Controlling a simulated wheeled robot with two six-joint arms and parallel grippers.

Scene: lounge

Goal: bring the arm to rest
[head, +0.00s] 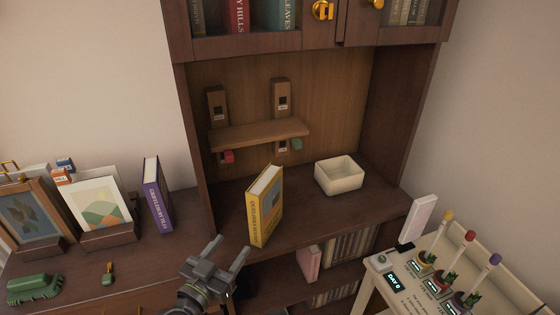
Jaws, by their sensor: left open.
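My left gripper (228,255) is in the lower middle of the head view. Its two fingers are apart and nothing shows between them. It is in front of the dark wooden cabinet's open shelf (310,207). A yellow book (265,207) stands upright on that shelf, just beyond the fingertips. I cannot tell how wide the gap to the book is. My right gripper does not show.
A cream bowl (339,176) stands right of the book. A purple book (157,195), framed pictures (97,205) and a green object (35,288) are on the left surface. A small wooden ledge (259,134) hangs behind. A cream stand (450,265) holds several potted plants at right.

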